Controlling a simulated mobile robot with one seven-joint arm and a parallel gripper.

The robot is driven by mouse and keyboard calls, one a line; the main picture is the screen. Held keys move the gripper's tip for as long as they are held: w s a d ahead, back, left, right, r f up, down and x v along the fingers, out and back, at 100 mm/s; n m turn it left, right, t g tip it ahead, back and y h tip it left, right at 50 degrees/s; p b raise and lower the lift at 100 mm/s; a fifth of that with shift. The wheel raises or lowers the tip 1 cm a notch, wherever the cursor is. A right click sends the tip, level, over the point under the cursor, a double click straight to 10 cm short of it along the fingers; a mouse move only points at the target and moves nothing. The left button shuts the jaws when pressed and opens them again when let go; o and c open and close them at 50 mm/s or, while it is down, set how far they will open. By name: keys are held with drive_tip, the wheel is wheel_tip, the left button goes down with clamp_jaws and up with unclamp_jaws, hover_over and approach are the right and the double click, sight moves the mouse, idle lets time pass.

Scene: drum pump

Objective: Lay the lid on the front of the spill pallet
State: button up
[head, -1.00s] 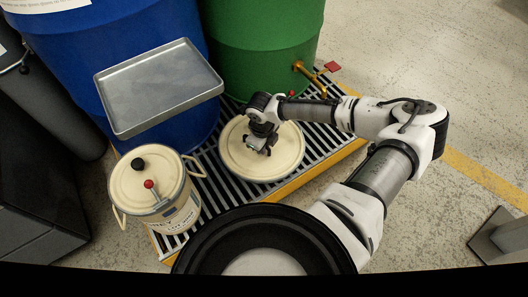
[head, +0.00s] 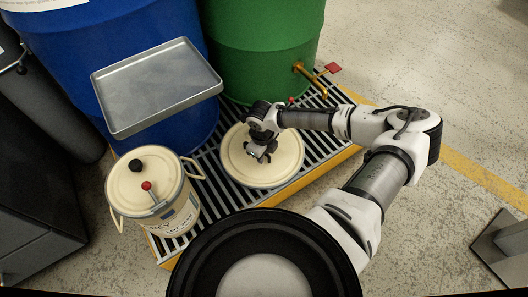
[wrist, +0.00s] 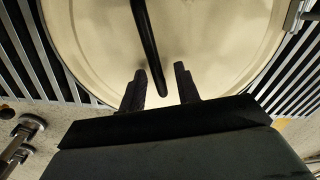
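The round cream lid (head: 238,165) lies flat on the slatted front part of the spill pallet (head: 208,193), in front of the green drum. My gripper (head: 262,155) is over the middle of the lid, pointing down. In the wrist view, the cream lid (wrist: 90,40) fills the top of the picture. Its dark bar handle (wrist: 148,45) runs down between my two fingers. The gripper (wrist: 160,88) is open, with a visible gap on both sides of the handle.
A cream pot (head: 172,215) with a black knob and a red-tipped lever stands at the pallet's left. A metal tray (head: 155,85) is before the blue drum (head: 55,60). The green drum (head: 260,45) has a brass tap (head: 310,75). Open floor lies right.

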wheel_tip(320, 180, up, 12)
drive_tip(key=p, duration=0.5)
drive_tip(key=shift+s+a, duration=0.2)
drive_tip(key=shift+s, duration=0.15)
